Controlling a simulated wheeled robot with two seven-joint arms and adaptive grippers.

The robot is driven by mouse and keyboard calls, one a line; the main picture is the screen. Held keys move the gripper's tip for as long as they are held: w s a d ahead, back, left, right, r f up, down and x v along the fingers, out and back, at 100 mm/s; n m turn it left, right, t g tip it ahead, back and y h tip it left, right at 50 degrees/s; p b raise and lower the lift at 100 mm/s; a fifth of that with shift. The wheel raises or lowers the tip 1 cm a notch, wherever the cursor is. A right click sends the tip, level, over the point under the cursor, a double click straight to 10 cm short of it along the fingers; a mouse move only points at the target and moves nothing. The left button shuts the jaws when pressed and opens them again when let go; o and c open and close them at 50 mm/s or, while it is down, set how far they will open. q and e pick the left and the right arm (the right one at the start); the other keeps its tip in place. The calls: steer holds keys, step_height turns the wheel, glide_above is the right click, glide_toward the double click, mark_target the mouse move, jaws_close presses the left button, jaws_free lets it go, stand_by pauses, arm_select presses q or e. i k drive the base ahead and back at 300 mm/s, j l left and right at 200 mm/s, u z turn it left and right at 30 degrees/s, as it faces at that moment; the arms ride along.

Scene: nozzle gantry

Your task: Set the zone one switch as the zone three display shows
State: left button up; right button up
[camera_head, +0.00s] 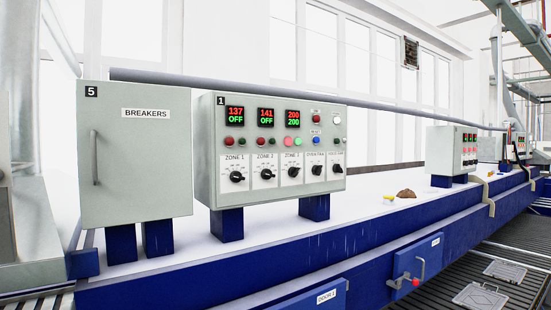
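The grey control box marked 1 (335,183) stands on blue legs on the machine's white top. The zone one display (235,115) reads 137 in red over OFF in green. The zone two display (265,117) reads 141 over OFF. The zone three display (292,118) reads 200 over 200. The zone one switch (237,177) is a black rotary knob on a white plate. The zone two knob (265,174) and zone three knob (293,172) are to its right. The zone three knob looks turned differently from the zone one knob. Neither gripper is in view.
A closed grey cabinet labelled BREAKERS (140,180), marked 5, stands left of the control box. Another control box (452,150) stands farther right. A brown lump (406,193) lies on the white top. A red-tipped handle (416,282) projects from the blue front.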

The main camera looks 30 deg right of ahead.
mark_target(237, 177)
steer(key=z, duration=1.25)
